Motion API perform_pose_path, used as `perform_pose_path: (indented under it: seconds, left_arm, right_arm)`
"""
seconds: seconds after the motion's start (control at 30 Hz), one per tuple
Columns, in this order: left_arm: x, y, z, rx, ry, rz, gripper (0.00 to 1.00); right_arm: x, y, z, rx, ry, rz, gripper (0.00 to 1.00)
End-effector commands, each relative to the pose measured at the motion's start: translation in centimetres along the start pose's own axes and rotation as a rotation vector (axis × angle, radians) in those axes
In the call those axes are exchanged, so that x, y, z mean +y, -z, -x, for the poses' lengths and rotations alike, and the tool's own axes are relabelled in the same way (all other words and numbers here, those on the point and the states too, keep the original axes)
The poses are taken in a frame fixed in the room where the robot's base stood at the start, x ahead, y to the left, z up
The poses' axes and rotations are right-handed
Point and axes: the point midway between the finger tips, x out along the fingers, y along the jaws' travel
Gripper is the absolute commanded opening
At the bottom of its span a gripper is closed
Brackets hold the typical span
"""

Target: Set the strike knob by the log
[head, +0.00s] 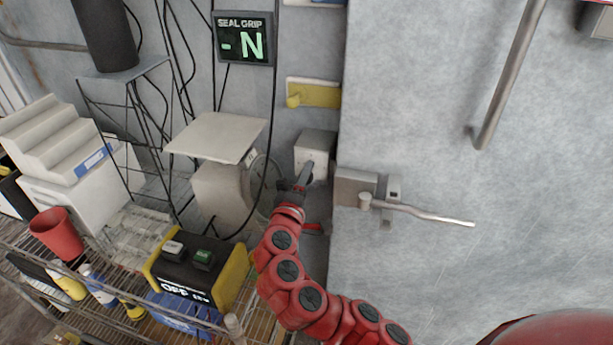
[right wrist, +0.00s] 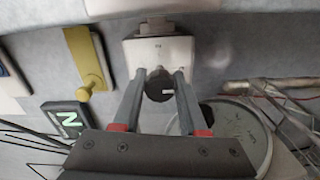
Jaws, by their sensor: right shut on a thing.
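The strike knob (right wrist: 158,88) is dark and round with a short pale mark. It sits on the front of a small white box (right wrist: 172,50), which shows in the head view (head: 314,148) on the wall left of the door's latch. My right gripper (right wrist: 160,76) is shut on the knob, one finger on each side; it also shows in the head view (head: 304,176). In the head view the gripper hides the knob. A dark display (head: 243,39) above reads "SEAL GRIP" and "- N" in green. I cannot make out a log. My left gripper is not in view.
The steel door latch (head: 357,188) and lever (head: 430,213) are just right of the gripper. A dial scale (head: 220,135) stands to the left. A wire cart (head: 115,285) carries a black-yellow device (head: 195,270) and a red cup (head: 57,235). Black cables hang near the scale.

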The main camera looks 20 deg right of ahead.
Motion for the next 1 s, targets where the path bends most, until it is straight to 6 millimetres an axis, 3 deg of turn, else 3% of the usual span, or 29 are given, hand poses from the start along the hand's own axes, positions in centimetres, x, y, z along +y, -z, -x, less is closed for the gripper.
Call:
perform_pose_path:
  seconds: [0.1, 0.13, 0.3, 0.67, 0.87, 1.0]
  left_arm:
    - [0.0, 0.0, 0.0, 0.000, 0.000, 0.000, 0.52]
    - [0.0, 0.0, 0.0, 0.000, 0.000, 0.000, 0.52]
    - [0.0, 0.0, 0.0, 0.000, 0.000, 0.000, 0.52]
    - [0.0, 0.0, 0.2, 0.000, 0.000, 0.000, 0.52]
    - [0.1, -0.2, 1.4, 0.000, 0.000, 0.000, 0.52]
    - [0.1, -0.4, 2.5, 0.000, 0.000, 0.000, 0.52]
  right_arm:
    - [-0.1, 0.1, 0.0, 0.002, 0.002, -0.001, 0.00]
    - [-0.1, 0.1, 0.0, 0.003, 0.002, -0.001, 0.44]
    - [-0.1, 0.1, 0.0, 0.002, 0.001, -0.001, 0.72]
    - [-0.1, 0.1, 0.5, 0.003, -0.001, -0.002, 0.72]
    - [-0.3, 0.2, 3.5, 0.009, -0.001, -0.003, 0.72]
    - [-0.4, 0.1, 6.8, 0.008, -0.001, -0.002, 0.72]
